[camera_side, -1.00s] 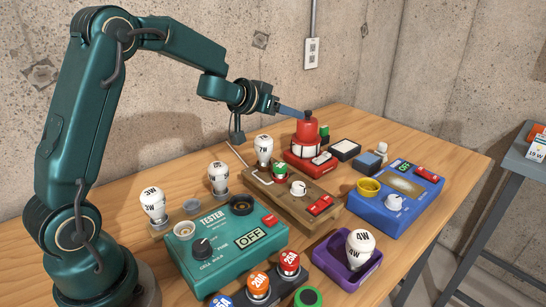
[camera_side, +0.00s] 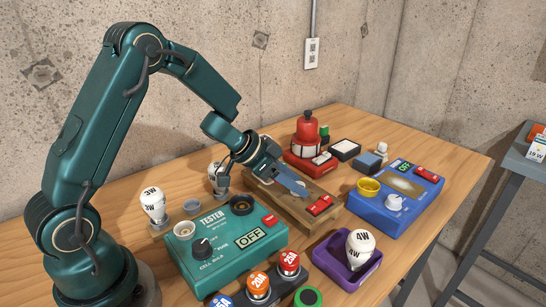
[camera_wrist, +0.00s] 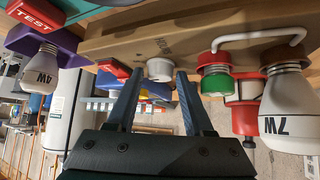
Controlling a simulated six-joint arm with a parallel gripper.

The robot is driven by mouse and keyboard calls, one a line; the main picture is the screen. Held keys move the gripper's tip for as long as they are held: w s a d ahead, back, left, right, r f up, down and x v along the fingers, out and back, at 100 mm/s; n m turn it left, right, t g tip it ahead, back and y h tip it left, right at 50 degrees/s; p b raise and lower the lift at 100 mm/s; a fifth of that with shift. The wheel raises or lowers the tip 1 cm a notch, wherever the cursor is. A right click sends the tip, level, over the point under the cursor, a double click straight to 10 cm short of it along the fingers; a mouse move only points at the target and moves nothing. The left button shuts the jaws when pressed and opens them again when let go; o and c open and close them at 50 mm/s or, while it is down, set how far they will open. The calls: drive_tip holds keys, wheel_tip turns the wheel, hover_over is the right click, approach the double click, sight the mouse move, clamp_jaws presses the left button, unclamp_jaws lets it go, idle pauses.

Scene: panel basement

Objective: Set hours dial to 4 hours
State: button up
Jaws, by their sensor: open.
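The hours dial is a white round knob (camera_wrist: 160,69) on the wooden board (camera_wrist: 110,35), next to printed lettering that looks like "HOURS" in the wrist view. My gripper (camera_wrist: 160,76) is open, and the knob appears between its two fingertips; I cannot tell whether they touch it. In the side view my gripper (camera_side: 301,191) is low over the wooden board (camera_side: 270,197) and hides the knob. The dial's scale and pointer setting cannot be read.
On the board are a red switch (camera_side: 319,205), a green fuse (camera_wrist: 215,84) and a 7W bulb (camera_wrist: 288,112). A teal tester (camera_side: 222,258), blue box (camera_side: 405,215), red lamp (camera_side: 307,128) and purple tray (camera_side: 330,255) with a 4W bulb (camera_side: 360,245) stand around it.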

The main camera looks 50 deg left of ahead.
clamp_jaws()
drive_tip(key=shift+w+r+m+g+h, duration=0.1)
drive_tip(key=shift+m+g+h, duration=0.2)
drive_tip(key=shift+m+h, duration=0.4)
unclamp_jaws()
drive_tip(key=shift+a, duration=0.1)
drive_tip(key=shift+v, duration=2.55)
